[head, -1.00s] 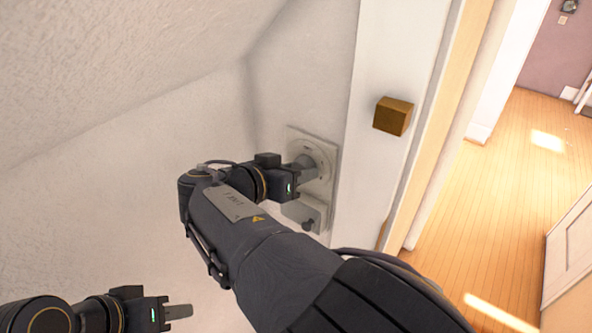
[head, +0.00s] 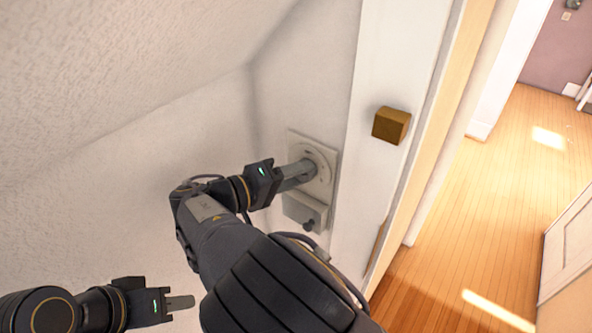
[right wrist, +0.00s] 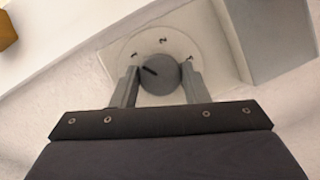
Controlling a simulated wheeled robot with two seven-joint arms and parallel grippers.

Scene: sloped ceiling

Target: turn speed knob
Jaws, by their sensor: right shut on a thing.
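The speed knob (right wrist: 159,74) is a round grey knob with a dark pointer line, set on a pale dial with number marks in the right wrist view. The pointer aims to the upper left there. My right gripper (right wrist: 160,85) has a finger on each side of the knob and is shut on it. In the head view the right gripper (head: 307,170) reaches the dial plate (head: 327,185) on the wall, and its fingers hide most of the knob. My left gripper (head: 185,302) is at the lower left, away from the plate; its finger gap cannot be made out.
A box with a small dark knob (head: 308,224) sits on the lower part of the plate. A brown wooden block (head: 391,125) sticks out from the white door frame to the right. The sloped ceiling (head: 130,70) comes down at the left.

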